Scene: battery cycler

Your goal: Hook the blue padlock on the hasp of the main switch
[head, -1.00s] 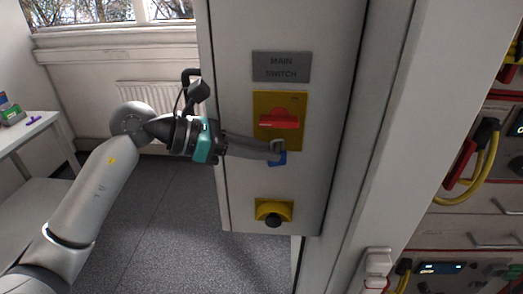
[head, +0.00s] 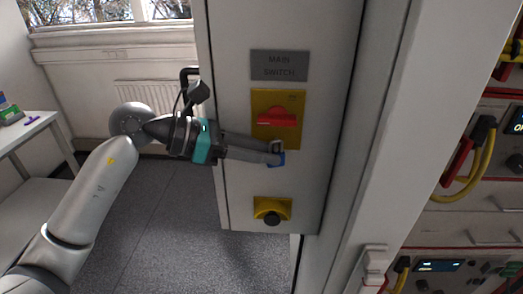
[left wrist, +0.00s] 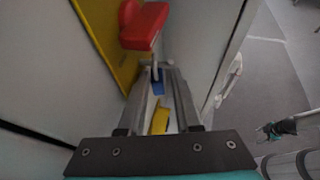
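The blue padlock (head: 277,159) is at the lower right corner of the yellow main switch plate (head: 290,137), with its grey shackle up at the hasp. It also shows in the left wrist view (left wrist: 158,88), its shackle (left wrist: 155,72) upright below the red switch handle (left wrist: 143,25). Whether the shackle passes through the hasp is too small to tell for certain. My left gripper (head: 274,153) has its fingers parted on either side of the padlock, with a gap visible in the wrist view. The red handle (head: 277,117) lies horizontal. My right gripper is out of view.
A yellow box with a black button (head: 272,210) is below the switch on the same cabinet face. A MAIN SWITCH sign (head: 279,65) is above. A rack with cables (head: 487,150) stands at the right, and a white table (head: 30,128) at the far left.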

